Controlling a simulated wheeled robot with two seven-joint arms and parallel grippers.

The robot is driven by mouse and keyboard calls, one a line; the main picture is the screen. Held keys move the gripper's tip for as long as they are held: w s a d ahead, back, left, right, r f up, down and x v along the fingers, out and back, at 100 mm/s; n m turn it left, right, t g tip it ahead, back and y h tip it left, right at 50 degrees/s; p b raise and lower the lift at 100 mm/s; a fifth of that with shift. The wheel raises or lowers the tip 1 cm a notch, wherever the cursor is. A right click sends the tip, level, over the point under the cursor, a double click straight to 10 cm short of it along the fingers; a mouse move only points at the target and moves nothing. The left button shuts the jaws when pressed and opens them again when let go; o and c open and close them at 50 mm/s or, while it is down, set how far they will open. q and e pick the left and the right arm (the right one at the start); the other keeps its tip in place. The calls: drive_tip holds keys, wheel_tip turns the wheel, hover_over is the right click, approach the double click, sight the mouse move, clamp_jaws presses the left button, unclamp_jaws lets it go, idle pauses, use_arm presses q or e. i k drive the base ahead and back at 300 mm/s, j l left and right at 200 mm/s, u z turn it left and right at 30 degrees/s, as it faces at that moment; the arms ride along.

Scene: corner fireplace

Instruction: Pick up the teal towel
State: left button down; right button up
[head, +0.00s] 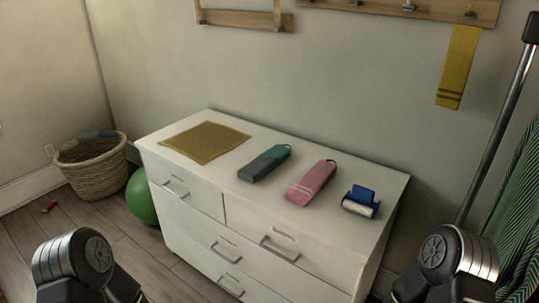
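The teal towel (264,163) lies folded on top of the white dresser (207,163), near the middle. It is a narrow folded strip with a small dark loop at its far end. A pink folded towel (312,183) lies to its right, a little apart. My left arm shows at the bottom left and my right arm at the bottom right, both well in front of and apart from the towel. Neither gripper's fingertips show.
A mustard mat (205,141) lies left on the dresser, and a blue roller-like item (361,201) right. A wicker basket (92,165) and green ball (142,196) are on the floor left. A yellow towel (457,68) hangs from a wall rack. A metal pole (497,130) stands right.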

sight(257, 170)
drive_tip(key=i+j+u, duration=0.25)
drive_tip(key=i+j, duration=0.3)
drive_tip(key=j, duration=0.25)
drive_tip(key=i+j+u, duration=0.25)
drive_tip(key=i+j, duration=0.35)
drive_tip(key=j, duration=0.15)
